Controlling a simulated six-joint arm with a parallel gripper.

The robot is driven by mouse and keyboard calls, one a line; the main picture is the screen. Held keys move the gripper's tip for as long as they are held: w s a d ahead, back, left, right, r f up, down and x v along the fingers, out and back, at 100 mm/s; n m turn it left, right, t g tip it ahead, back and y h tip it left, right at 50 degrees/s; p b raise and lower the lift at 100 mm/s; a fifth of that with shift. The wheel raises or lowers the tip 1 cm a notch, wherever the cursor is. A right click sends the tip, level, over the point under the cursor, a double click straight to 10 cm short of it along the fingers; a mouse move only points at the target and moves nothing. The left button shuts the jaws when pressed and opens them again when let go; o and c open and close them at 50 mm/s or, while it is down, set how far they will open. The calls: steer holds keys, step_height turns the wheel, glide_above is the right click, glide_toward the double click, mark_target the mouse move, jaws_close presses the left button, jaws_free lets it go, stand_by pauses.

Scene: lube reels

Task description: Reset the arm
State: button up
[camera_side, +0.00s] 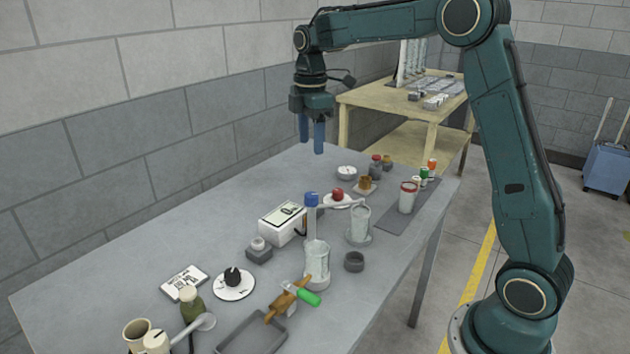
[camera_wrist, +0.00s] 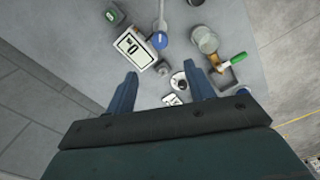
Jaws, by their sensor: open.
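My gripper (camera_side: 312,138) hangs over the far left part of the grey table, high above its top, with its blue fingers pointing down. The fingers are apart and nothing is between them. In the wrist view my gripper (camera_wrist: 162,88) also shows spread fingers, with bare table and a few items well below. My arm is raised and bent, reaching left across the table from its base at the right. No part of the gripper touches anything.
The grey table (camera_side: 120,262) holds a white box (camera_side: 283,226), a blue-capped cylinder (camera_side: 312,200), glass jars (camera_side: 316,262), a red-rimmed cup (camera_side: 408,197), a green-handled tool (camera_side: 306,296) and a grey tray (camera_side: 252,335). A wooden bench (camera_side: 385,98) stands behind. The table's far left is clear.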

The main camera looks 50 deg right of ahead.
steer(key=s+a+r+m+t, duration=0.1)
steer(key=s+a+r+m, duration=0.2)
steer(key=s, duration=0.4)
steer(key=s+a+r+m+t, duration=0.2)
steer(key=s+a+r+m, duration=0.15)
steer(key=s, duration=0.45)
steer(key=s+a+f+m+t, duration=0.1)
steer(key=s+f+m, duration=0.1)
steer(key=s, duration=0.5)
steer(key=s+a+f+m+t, duration=0.1)
steer(key=s+a+f+m, duration=0.1)
steer(key=s, duration=0.5)
steer(key=shift+a+f+m+t, duration=0.3)
steer(key=shift+f+m, duration=0.3)
steer(key=shift+m, duration=0.55)
